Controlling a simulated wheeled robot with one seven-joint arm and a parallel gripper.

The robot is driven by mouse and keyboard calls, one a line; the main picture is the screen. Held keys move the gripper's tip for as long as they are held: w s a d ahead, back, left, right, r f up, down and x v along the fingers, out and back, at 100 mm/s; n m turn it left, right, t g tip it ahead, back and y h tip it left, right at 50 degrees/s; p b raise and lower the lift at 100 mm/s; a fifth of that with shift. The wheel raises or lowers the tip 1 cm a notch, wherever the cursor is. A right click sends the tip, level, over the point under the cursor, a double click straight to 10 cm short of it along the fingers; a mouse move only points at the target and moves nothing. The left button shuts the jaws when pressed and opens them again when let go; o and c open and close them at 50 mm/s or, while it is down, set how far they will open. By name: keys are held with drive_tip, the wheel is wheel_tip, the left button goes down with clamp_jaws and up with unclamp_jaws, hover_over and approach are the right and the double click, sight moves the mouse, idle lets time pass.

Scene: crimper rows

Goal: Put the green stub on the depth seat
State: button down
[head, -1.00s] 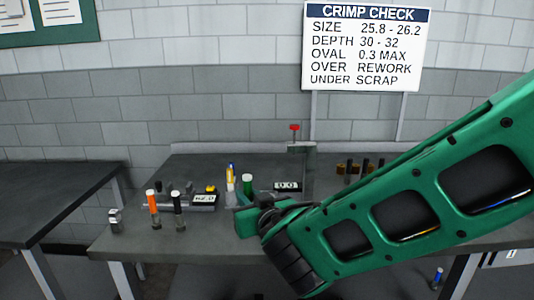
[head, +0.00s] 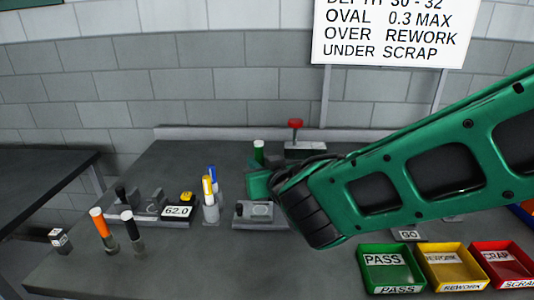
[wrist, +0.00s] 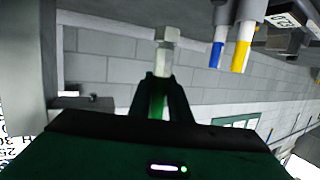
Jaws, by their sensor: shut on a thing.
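Further left are a gauge reading 62.0 (head: 177,212), an orange-topped stub (head: 99,224) and a black-topped stub (head: 130,231). Green (head: 392,287), yellow and red trays stand front right.

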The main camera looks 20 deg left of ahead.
drive_tip(key=shift+w+a+f, duration=0.1)
drive_tip(key=shift+w+f, duration=0.05)
drive_tip(key=shift+w, duration=0.1)
drive_tip(key=shift+f, duration=3.25)
drive_tip(key=shift+f, duration=0.5)
drive_tip(key=c, duration=1.6)
unclamp_jaws()
drive_tip(key=shift+o, duration=0.2)
